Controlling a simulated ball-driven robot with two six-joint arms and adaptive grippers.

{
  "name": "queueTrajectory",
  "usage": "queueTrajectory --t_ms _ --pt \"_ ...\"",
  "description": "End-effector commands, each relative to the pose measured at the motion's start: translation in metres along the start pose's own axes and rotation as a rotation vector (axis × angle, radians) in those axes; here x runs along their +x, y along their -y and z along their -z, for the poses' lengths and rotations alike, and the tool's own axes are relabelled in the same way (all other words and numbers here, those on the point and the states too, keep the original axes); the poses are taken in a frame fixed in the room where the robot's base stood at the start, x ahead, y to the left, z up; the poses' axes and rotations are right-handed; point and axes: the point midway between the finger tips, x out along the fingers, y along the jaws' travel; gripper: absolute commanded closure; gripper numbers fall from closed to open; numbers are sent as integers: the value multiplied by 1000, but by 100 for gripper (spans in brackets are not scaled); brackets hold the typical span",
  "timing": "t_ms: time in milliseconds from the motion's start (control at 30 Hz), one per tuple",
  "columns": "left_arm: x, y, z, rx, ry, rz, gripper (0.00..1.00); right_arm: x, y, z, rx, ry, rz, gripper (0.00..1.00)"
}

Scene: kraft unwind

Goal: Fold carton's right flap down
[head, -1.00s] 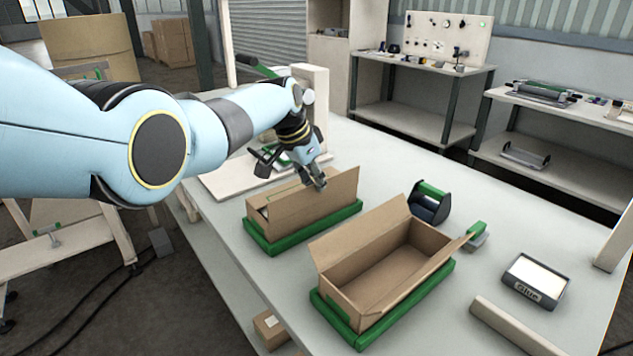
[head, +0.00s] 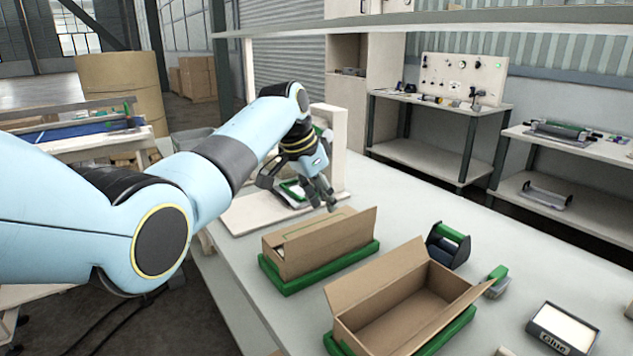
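A brown carton (head: 330,243) sits on a green tray (head: 292,287) near the table's left side. Its long flap on the near right side stands up. Part of its top behind that flap shows as brown board with a green line. My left gripper (head: 324,205) is over the far part of this carton, fingers pointing down. Whether it touches the carton and how far its fingers are apart is unclear. A second carton (head: 402,322) stands open and empty on another green tray (head: 457,330), its left flap up and right flap leaning outward. My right gripper is not in view.
A dark holder with a green handle (head: 448,243) and a small green-topped tool (head: 496,281) stand behind the second carton. A glue box (head: 562,330) is at right. A whitish upright block (head: 333,145) stands behind my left gripper.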

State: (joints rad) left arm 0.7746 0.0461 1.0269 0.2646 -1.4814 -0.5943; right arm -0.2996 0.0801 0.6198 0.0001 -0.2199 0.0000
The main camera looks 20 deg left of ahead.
Motion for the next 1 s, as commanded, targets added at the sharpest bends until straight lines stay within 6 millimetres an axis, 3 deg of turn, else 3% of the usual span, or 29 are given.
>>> queueTrajectory --t_ms 200,433,733,1000 --pt "-38 1 0 0 -1 3 73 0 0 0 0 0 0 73" --pt "-49 0 0 -1 1 0 73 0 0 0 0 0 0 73" --pt "-44 -2 -6 -11 2 1 73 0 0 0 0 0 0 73" --pt "-6 -29 -66 -153 -12 18 73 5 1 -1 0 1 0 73"
